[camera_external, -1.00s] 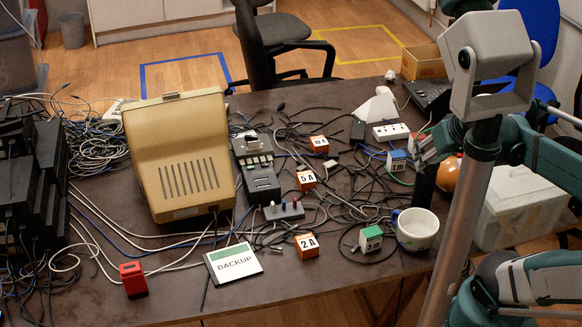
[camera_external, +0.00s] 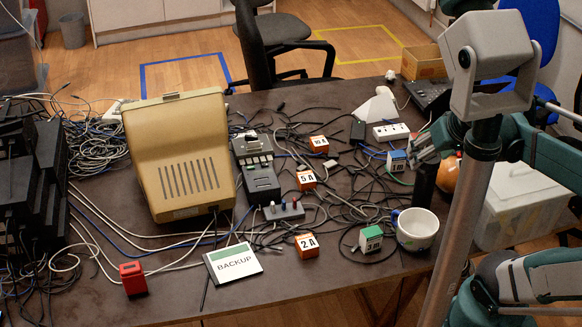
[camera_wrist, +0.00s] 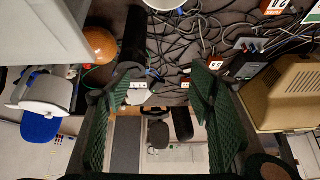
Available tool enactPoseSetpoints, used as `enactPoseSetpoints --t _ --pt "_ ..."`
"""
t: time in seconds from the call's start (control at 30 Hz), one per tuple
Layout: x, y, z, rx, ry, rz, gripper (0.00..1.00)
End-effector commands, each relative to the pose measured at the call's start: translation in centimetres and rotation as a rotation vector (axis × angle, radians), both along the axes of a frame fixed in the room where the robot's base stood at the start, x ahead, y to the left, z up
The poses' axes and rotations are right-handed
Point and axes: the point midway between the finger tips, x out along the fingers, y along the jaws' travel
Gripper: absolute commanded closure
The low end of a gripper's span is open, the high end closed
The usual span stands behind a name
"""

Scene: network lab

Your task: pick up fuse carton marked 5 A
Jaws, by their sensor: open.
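The orange fuse carton marked 5 A (camera_external: 306,180) stands on the dark table among cables, right of the grey-black device. In the wrist view the 5 A carton (camera_wrist: 215,64) shows just beyond the right finger's tip, which seems to cover part of it. My gripper (camera_wrist: 164,76) is open, with nothing between its green fingers. In the external view my gripper (camera_external: 424,150) is at the table's right side, partly hidden by my arm, well apart from the carton.
Similar orange cartons, one marked 2 A (camera_external: 307,246) and one farther back (camera_external: 319,145), stand nearby. A white mug (camera_external: 416,229), a green carton (camera_external: 371,238), a blue carton (camera_external: 397,160) and a beige monitor (camera_external: 180,160) stand around. Loose cables cover much of the table.

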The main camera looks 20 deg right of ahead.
Motion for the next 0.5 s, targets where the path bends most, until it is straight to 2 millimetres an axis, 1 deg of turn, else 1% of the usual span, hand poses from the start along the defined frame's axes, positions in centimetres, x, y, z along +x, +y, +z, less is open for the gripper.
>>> enactPoseSetpoints --t 0.17,0.5 --pt "1.4 0.6 0.6 0.039 0.024 -0.044 0.46" --pt "5.3 2.3 1.5 0.145 0.094 -0.183 0.46"
